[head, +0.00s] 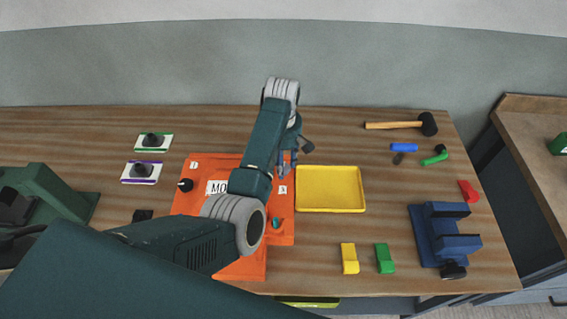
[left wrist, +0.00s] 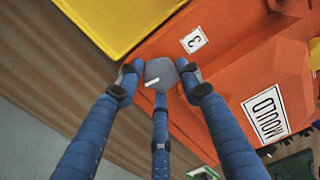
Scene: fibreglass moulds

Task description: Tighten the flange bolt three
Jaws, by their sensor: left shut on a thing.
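The orange mould (head: 225,170) lies on the wooden bench, mostly behind my left arm. It also shows in the left wrist view (left wrist: 225,60), with a white label marked 3 (left wrist: 194,40) near its corner. Flange bolt three (left wrist: 160,74) shows there as a grey head with a white line, beside that label. My left gripper (left wrist: 159,80) is shut on the bolt head, its blue fingers around it. In the head view my left gripper (head: 287,160) is at the mould's upper right corner, and the arm hides the bolt. My right gripper is not in view.
A yellow tray (head: 330,209) stands just right of the mould. A black knob (head: 186,185) is at the mould's left near label 1. A mallet (head: 400,125), a blue vise (head: 440,238), and yellow (head: 349,259) and green (head: 385,259) pieces lie further right.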

